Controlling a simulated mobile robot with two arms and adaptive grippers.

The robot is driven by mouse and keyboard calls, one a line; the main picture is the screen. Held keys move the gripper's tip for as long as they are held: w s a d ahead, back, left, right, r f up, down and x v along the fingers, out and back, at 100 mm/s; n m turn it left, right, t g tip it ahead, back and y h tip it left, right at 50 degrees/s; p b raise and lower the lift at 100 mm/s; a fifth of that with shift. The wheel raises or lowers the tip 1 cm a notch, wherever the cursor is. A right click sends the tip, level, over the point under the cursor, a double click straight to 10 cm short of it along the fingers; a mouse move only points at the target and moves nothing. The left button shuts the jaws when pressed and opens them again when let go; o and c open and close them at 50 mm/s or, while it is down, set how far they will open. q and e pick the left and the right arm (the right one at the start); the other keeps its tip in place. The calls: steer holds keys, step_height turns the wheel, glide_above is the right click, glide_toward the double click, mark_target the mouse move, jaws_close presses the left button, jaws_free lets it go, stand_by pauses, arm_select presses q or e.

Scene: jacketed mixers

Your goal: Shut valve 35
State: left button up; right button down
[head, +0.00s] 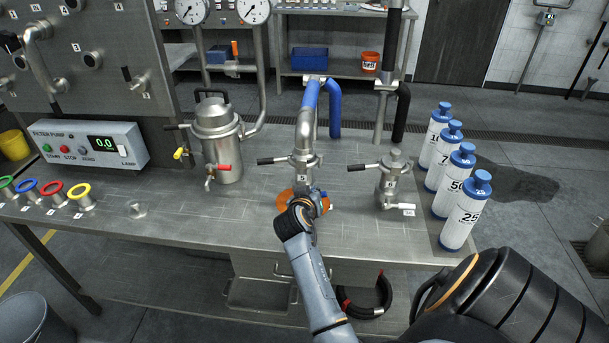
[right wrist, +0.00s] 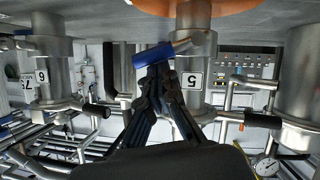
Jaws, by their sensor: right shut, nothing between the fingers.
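Mixer 5 (head: 303,160), a steel vessel with a tag "5" and a blue hose on top, stands on the steel bench behind my right gripper (head: 310,203). A small valve with a blue handle (head: 322,196) sits low on its front; its number tag is hidden, so I cannot confirm that it is 35. In the right wrist view, which is upside down, the blue handle (right wrist: 147,56) lies crosswise at the tips of my right gripper (right wrist: 158,72). The fingers are together and empty, close to the handle; contact is unclear. My left gripper is not in view.
Mixer 6 (head: 390,183) with a white-handled valve (head: 401,209) stands to the right. Several blue-capped bottles (head: 460,210) line the bench's right end. An orange round piece (head: 285,198) lies under mixer 5.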

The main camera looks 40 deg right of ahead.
steer(key=shift+s+d+f+m+t+y, duration=0.35)
steer(key=shift+f+m+t+y, duration=0.1)
steer(key=shift+m, duration=0.25)
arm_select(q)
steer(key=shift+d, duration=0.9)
arm_select(e)
steer(key=shift+s+f, duration=0.1)
steer(key=shift+f, duration=0.2)
steer(key=shift+d+r, duration=0.1)
